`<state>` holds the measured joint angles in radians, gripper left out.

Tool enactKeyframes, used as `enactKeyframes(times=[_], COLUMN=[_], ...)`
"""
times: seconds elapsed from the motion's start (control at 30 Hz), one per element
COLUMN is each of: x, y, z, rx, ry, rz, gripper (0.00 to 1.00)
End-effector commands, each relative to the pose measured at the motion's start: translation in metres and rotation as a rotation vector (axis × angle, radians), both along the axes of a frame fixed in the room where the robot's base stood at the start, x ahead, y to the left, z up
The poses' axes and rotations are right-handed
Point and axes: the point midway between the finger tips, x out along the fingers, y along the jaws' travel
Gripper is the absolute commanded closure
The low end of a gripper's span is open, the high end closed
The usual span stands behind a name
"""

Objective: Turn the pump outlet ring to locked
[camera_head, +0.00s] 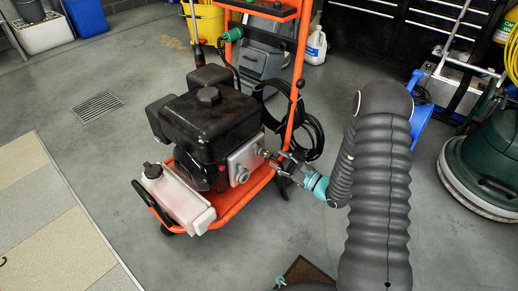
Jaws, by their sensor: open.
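A pressure washer on an orange cart (236,210) stands in the middle of the view, with a black engine and a silver pump (245,158) on its right side. A round silver fitting (242,175) shows low on the pump face. A small fitting (263,152) sticks out of the pump's right side; it may be the outlet ring, but it is too small to tell its setting. My gripper (274,163) is open, just right of the pump and close to that small fitting. I cannot tell whether its fingers touch or surround it.
A white tank (175,196) sits at the cart's front left. The orange upright (297,80) and a black hose (308,135) stand close behind my gripper. A green floor machine (488,165) is at the right. The floor at front left is clear.

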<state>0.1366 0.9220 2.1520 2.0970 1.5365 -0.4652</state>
Motion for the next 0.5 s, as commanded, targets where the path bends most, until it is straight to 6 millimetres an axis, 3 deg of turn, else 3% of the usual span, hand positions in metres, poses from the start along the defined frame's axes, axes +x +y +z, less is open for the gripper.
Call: enactKeyframes(times=[0.3, 0.5], x=[0.036, 0.052], y=[0.048, 0.068], z=[0.000, 0.000], rx=[0.000, 0.000], ry=[-0.003, -0.001], rz=[0.005, 0.003], gripper=[0.56, 0.56])
